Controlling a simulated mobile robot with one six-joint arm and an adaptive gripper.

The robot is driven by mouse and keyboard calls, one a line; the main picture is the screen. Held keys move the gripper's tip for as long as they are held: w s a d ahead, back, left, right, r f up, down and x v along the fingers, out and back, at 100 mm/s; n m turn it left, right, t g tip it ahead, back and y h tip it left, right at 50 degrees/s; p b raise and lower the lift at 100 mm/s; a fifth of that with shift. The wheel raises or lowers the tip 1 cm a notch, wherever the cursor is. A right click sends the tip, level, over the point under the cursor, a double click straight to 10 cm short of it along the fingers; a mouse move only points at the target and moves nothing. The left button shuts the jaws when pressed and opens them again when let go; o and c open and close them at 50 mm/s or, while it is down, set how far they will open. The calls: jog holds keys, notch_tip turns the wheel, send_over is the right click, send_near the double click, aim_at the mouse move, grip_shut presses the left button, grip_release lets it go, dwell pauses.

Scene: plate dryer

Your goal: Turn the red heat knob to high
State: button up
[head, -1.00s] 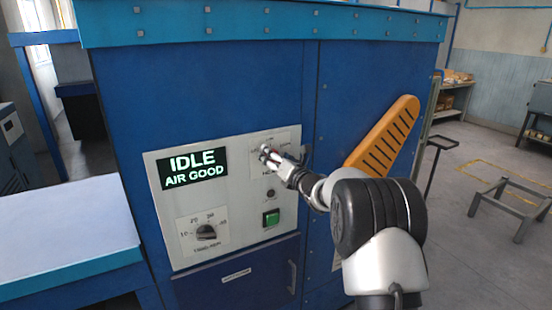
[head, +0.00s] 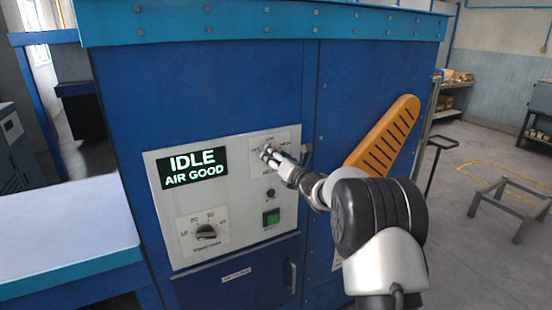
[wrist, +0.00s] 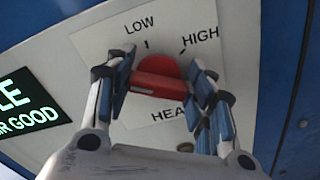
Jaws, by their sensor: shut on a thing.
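The red heat knob (wrist: 160,72) is on a pale label plate (wrist: 105,40) marked LOW, HIGH and HEAT. In the wrist view its raised red grip lies nearly level across the picture, with a tick by LOW above it and a tick by HIGH to the upper right. Which mark the knob points to is hard to tell. My gripper (wrist: 158,80) has one blue-padded finger on each side of the knob and is shut on it. In the head view my gripper (head: 272,158) is at the upper right of the control panel (head: 240,180) and hides the knob.
The display (head: 193,168) reads IDLE, AIR GOOD. A black timer knob (head: 206,232) is at the panel's lower left, and a green button (head: 271,217) is below my gripper. An orange slotted lever (head: 385,138) is right of the panel.

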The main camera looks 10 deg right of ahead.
jog(key=m+b, duration=0.2)
jog(key=m, duration=0.1)
jog(key=shift+d+f, duration=0.1)
jog(key=shift+f, duration=0.1)
jog(key=m, duration=0.3)
jog(key=shift+b, duration=0.4)
jog(key=m, duration=0.3)
jog(key=shift+d+m, duration=0.1)
jog(key=shift+m, duration=0.2)
jog(key=m, duration=0.3)
jog(key=shift+f+m, duration=0.15)
jog(key=shift+m, duration=0.15)
jog(key=m+p, duration=0.2)
jog(key=m, duration=0.3)
jog(key=shift+f+m, duration=0.15)
jog(key=shift+m, duration=0.15)
jog(key=m+p, duration=0.1)
jog(key=m, duration=0.3)
jog(key=shift+a+f+m+p, duration=0.15)
jog(key=shift+a+m+p, duration=0.05)
jog(key=shift+m+p, duration=0.2)
